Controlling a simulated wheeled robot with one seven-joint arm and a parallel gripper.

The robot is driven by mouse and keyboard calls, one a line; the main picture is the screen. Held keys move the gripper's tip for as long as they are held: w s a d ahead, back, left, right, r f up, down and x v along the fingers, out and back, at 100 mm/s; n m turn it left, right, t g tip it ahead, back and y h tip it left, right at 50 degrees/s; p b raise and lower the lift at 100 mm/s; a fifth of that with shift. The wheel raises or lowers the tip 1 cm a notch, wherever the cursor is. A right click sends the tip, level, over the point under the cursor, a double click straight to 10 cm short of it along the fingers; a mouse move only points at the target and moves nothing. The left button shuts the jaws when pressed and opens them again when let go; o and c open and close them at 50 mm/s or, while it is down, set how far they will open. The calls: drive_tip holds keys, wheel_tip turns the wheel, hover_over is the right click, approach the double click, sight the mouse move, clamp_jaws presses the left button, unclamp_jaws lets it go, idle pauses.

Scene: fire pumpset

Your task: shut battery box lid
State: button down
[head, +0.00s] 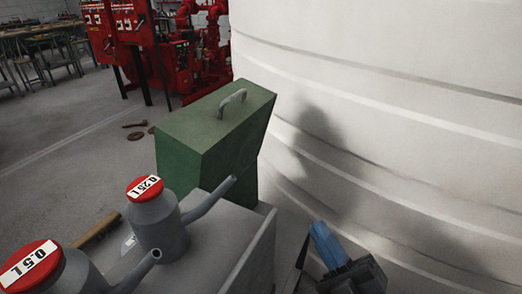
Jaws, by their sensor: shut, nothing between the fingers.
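The green battery box (180,165) stands left of centre, behind the grey oil cans. Its top face carries a grey bar handle (232,102) and looks like the lid (205,115). I see no open gap under the lid, but its seam is not clear, and the lower part of the box is hidden by the grey surface in front. My gripper (319,230) is at the bottom right, with its blue fingers together and empty. It is apart from the box, lower in the picture and to its right.
Grey oil cans with red caps (145,188) (30,265) stand on a grey surface (222,235) at the front left. A large white ribbed tank (400,110) fills the right side. Red pump equipment (190,50) stands behind. Open floor lies at the left.

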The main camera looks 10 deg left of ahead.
drive_tip(key=w+a+r+n+g+y, duration=0.2)
drive_tip(key=w+n+g, duration=0.3)
drive_tip(key=w+n, duration=0.15)
drive_tip(key=w+a+r+n+g+y, duration=0.1)
drive_tip(key=w+r+n+g, duration=0.1)
drive_tip(key=w+n+g, duration=0.4)
approach(235, 130)
drive_tip(key=shift+m+t, duration=0.25)
drive_tip(key=shift+t, duration=0.05)
drive_tip(key=p+x, duration=0.1)
drive_tip(key=x, duration=0.6)
drive_tip(key=shift+f, duration=0.2)
drive_tip(key=shift+a+r, duration=0.1)
